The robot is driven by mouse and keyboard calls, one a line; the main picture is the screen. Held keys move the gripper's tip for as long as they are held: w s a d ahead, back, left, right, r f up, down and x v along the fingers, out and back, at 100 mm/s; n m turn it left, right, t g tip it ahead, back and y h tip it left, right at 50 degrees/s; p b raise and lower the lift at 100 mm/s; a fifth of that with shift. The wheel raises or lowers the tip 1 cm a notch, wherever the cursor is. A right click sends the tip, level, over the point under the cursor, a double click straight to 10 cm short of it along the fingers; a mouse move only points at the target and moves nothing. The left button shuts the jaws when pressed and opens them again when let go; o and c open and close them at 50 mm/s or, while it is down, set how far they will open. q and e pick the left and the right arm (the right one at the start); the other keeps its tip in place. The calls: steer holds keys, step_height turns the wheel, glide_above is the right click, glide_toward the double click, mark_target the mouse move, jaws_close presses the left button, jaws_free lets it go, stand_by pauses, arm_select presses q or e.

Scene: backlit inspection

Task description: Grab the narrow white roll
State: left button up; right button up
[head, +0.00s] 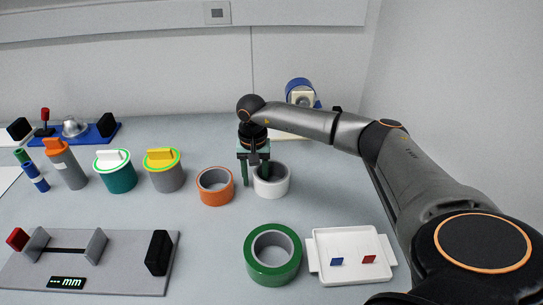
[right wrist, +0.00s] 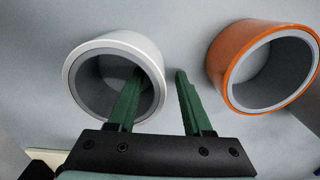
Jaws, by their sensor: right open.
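The white roll (head: 273,190) stands on the grey table right of the orange roll (head: 216,197), its hole facing up. My right gripper (head: 255,181) is open and points down at the white roll's left wall. In the right wrist view, the gripper (right wrist: 160,73) has one finger over or in the hole of the white roll (right wrist: 150,50). The other finger is outside, in the gap beside the orange roll (right wrist: 228,57). Whether the fingers touch the wall cannot be told. My left gripper is not in view.
A wide green roll (head: 273,274) and a white tray (head: 317,268) with a blue and a red chip lie in front. Grey (head: 165,181) and teal (head: 119,178) canisters stand left. A measuring fixture (head: 120,275) is front left. A blue-and-white device (head: 300,92) stands behind.

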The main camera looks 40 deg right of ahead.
jaws_close()
stand_by(0.3)
stand_by(1.1)
